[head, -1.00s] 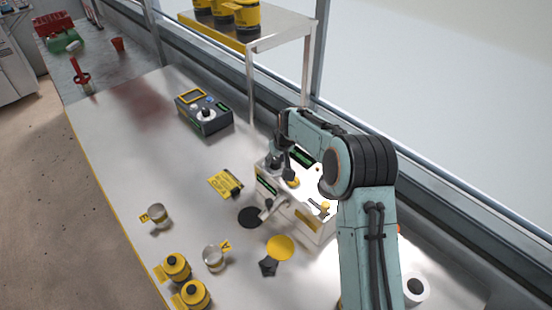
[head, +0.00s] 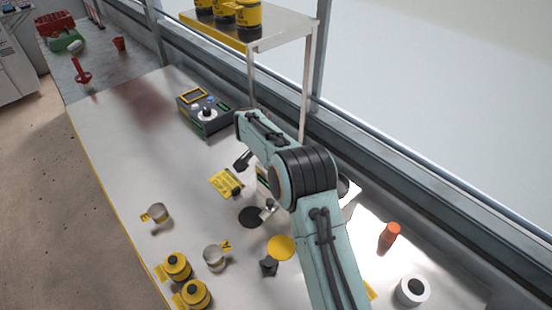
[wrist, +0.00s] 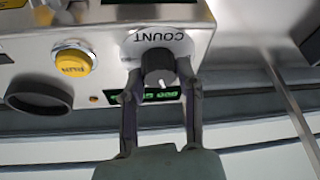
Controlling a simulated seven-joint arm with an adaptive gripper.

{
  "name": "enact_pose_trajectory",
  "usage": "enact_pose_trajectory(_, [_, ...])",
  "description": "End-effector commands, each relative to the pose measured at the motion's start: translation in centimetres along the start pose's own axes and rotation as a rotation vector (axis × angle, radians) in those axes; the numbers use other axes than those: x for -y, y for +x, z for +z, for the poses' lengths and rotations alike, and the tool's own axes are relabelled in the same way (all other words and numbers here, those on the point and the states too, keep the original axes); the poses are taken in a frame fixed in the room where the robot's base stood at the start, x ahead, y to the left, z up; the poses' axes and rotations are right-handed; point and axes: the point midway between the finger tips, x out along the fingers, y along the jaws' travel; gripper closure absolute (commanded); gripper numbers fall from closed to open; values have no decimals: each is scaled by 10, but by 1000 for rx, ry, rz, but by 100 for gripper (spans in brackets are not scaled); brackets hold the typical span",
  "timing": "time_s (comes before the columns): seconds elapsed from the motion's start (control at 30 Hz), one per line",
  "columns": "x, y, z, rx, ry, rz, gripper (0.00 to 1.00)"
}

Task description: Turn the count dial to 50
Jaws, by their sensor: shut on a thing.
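In the wrist view the dark count dial (wrist: 159,64), with a white pointer mark, sits on the seeder's metal panel (wrist: 105,42) below the upside-down word COUNT. My gripper (wrist: 160,75) has one finger on each side of the dial and is shut on it. A green display (wrist: 170,93) lies beyond the dial, partly behind the fingers; its digits are too blurred to read surely. In the head view my arm hides most of the seeder (head: 263,174) and the dial.
On the bench, a control box (head: 205,112) stands behind, metal cups (head: 214,257) and yellow jars (head: 177,267) in front. An orange cylinder (head: 389,235) stands right of my arm.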

Motion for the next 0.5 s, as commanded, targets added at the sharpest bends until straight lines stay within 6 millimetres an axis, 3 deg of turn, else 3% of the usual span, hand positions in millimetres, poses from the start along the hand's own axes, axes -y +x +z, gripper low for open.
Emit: enact_pose_trajectory(0.5, [2,2,1,-1,439,185,100])
